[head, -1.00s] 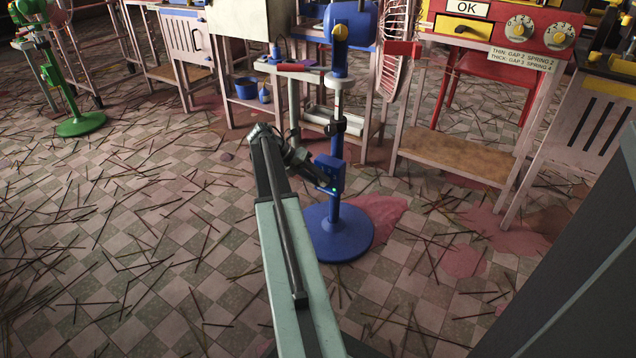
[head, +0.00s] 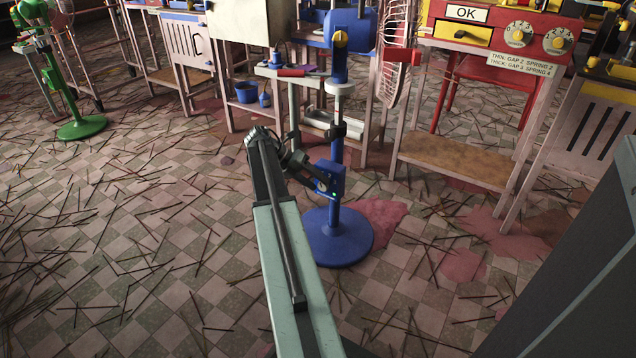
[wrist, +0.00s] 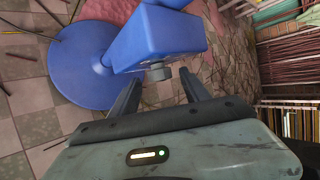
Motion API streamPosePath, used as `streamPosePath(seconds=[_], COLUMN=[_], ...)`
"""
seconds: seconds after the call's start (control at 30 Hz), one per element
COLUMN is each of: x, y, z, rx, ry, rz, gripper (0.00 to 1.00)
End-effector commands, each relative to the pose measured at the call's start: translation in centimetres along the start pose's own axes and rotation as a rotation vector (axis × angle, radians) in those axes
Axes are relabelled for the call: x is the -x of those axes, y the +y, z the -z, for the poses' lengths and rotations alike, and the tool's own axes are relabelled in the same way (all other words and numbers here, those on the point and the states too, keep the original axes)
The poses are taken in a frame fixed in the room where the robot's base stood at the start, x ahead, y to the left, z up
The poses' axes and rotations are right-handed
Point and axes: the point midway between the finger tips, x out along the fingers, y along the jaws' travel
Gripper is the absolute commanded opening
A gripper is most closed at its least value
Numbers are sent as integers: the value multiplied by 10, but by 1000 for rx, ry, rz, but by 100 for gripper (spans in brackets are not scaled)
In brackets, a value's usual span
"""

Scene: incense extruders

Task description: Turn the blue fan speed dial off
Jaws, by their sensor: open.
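The blue pedestal fan stands upright on a round blue base (head: 337,240). A blue control box (head: 334,172) sits low on its pole, and the box also shows in the wrist view (wrist: 160,38). A small grey dial (wrist: 157,73) sticks out of the box's near face. My gripper (wrist: 160,88) is open, with one dark finger on each side of the dial; I cannot tell whether either finger touches it. In the head view my gripper (head: 325,185) is small and dark against the box, and the dial does not show clearly there.
A green fan stand (head: 82,127) is at the far left. A red machine (head: 500,35) with dials stands on a table at the right. A wooden shelf table (head: 450,153) is behind the blue fan. Incense sticks litter the tiled floor.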

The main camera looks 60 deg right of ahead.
Motion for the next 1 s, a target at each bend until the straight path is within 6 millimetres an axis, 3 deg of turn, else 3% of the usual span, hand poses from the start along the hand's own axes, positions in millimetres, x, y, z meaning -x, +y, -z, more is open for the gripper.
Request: streamPosePath(seconds=[0.2, 0.3, 0.67, 0.77, 0.87, 1.0], x=[49, 63, 66, 66, 66, 67], y=[-5, -4, 0, 0, 7, 24], z=[-3, -3, 0, -1, -5, -1], rx=[2, 0, -15, -144, -430, -938], ry=[-1, -1, 0, -4, -15, 9], rz=[0, 0, 0, -4, -38, -138], gripper=[55, 55, 55, 55, 55, 55])
